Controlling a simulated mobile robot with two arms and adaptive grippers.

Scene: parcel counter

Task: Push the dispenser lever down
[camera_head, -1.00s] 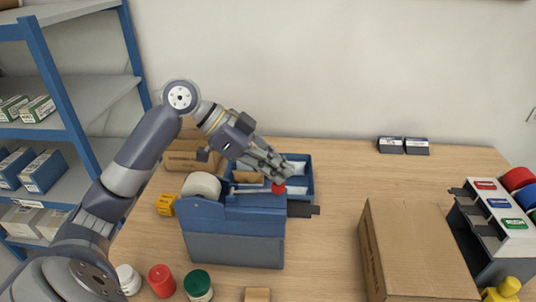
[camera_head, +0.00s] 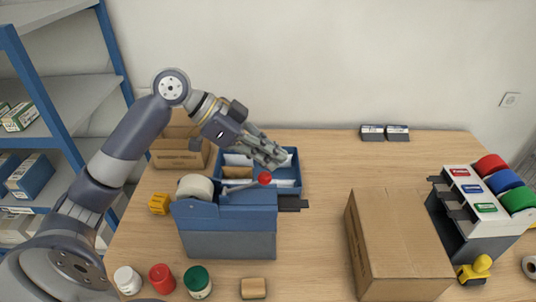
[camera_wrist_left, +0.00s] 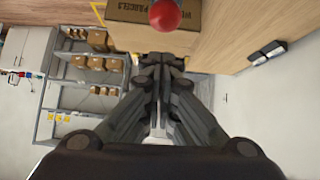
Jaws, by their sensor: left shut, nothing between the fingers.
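The blue dispenser (camera_head: 230,228) stands on the table left of centre, with a white roll (camera_head: 195,186) at its left end. Its lever (camera_head: 245,185) slopes up to the right and ends in a red ball knob (camera_head: 264,179). My left gripper (camera_head: 282,162) is shut and empty, a little above and behind the knob in the head view. In the left wrist view the shut fingers (camera_wrist_left: 158,62) point toward the red knob (camera_wrist_left: 165,15) at the top edge, with a gap between them. My right gripper is not in view.
A blue tray (camera_head: 297,165) lies behind the dispenser. Red, white and green-lidded jars (camera_head: 161,278) and a tan block (camera_head: 253,288) are in front. Table between dispenser and box is clear.

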